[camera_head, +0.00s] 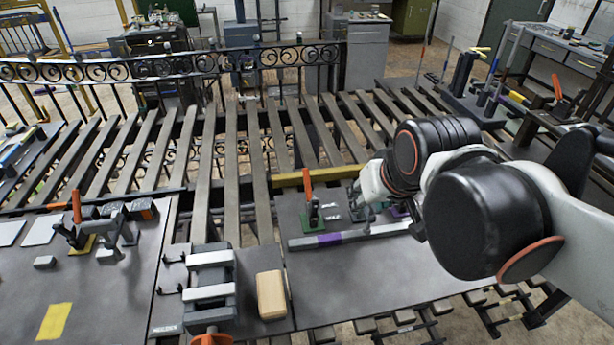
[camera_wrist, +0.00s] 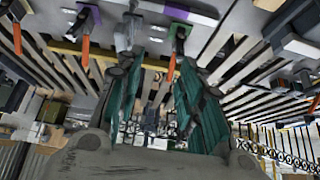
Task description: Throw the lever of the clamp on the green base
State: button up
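The clamp on the green base (camera_head: 313,226) stands on the dark bench top, in the middle of the head view. Its orange lever (camera_head: 308,183) points upward. In the wrist view, which looks upside down, the green base (camera_wrist: 182,32) is at the top middle and its orange lever (camera_wrist: 172,67) points down the picture. My gripper (camera_wrist: 158,68) has its two teal fingers spread with a gap between them. The lever appears in line with this gap, nearer the right finger; I cannot tell how far off it is.
A grey bar with a purple band (camera_head: 330,239) lies in front of the green base. Another clamp has an orange lever (camera_wrist: 86,48) left of it in the wrist view. A yellow-based clamp (camera_head: 82,243) stands at the left. A wooden block (camera_head: 271,295) lies in front.

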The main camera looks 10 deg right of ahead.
jog(key=w+a+g+p, duration=0.1)
jog(key=w+a+p, duration=0.15)
jog(key=w, duration=0.95)
jog(key=g, duration=0.1)
send_near(307, 176)
jog(key=b+x, duration=0.3)
jog(key=x, duration=0.7)
jog(key=shift+f, duration=0.15)
jog(key=shift+c, duration=0.2)
grip_shut()
